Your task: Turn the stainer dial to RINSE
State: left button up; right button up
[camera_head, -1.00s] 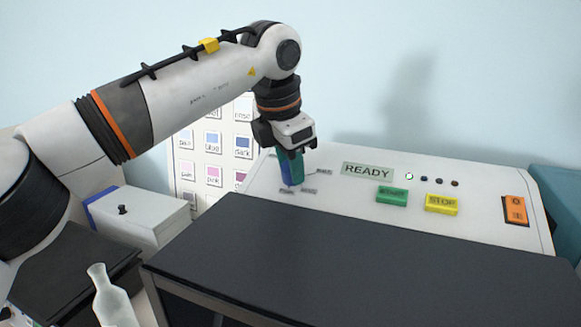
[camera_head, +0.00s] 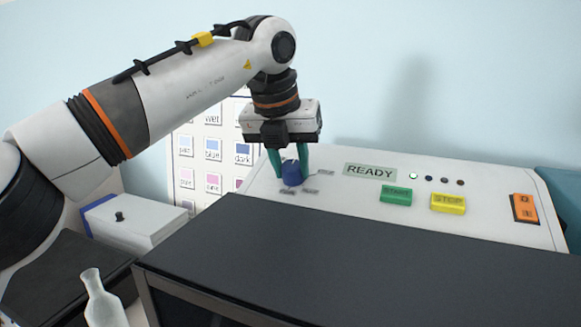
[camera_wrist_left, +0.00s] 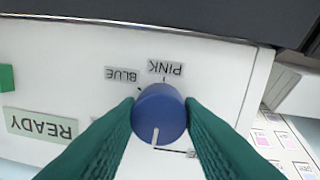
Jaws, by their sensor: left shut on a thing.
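The stainer dial (camera_head: 292,175) is a round blue knob on the white sloping panel. It also shows in the left wrist view (camera_wrist_left: 160,110). My left gripper (camera_head: 291,168) is shut on the dial, its green fingers on opposite sides of it. In the wrist view the dial's white pointer line points to the bottom of the picture, away from the upside-down PINK label (camera_wrist_left: 166,68) and BLUE label (camera_wrist_left: 123,75). A dark tick shows just below the pointer. No RINSE label is readable beside the dial; the fingers cover part of the panel. My right gripper is not in view.
The panel has a READY display (camera_head: 370,172), a green button (camera_head: 396,196), a yellow STOP button (camera_head: 448,203) and an orange switch (camera_head: 524,208). A dark surface (camera_head: 350,250) lies in front. A colour chart (camera_head: 212,170) stands behind; a bottle (camera_head: 102,303) is at lower left.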

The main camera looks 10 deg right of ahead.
pick_arm(q)
jog(key=shift+r+n, duration=0.3)
jog(key=shift+n, duration=0.2)
jog(key=o, duration=0.9)
jog(key=shift+o, duration=0.3)
jog(key=shift+f, duration=0.15)
jog(key=shift+a+r, duration=0.1)
jog(key=shift+r, duration=0.2)
jog(key=v, duration=1.1)
jog(key=shift+r, duration=0.15)
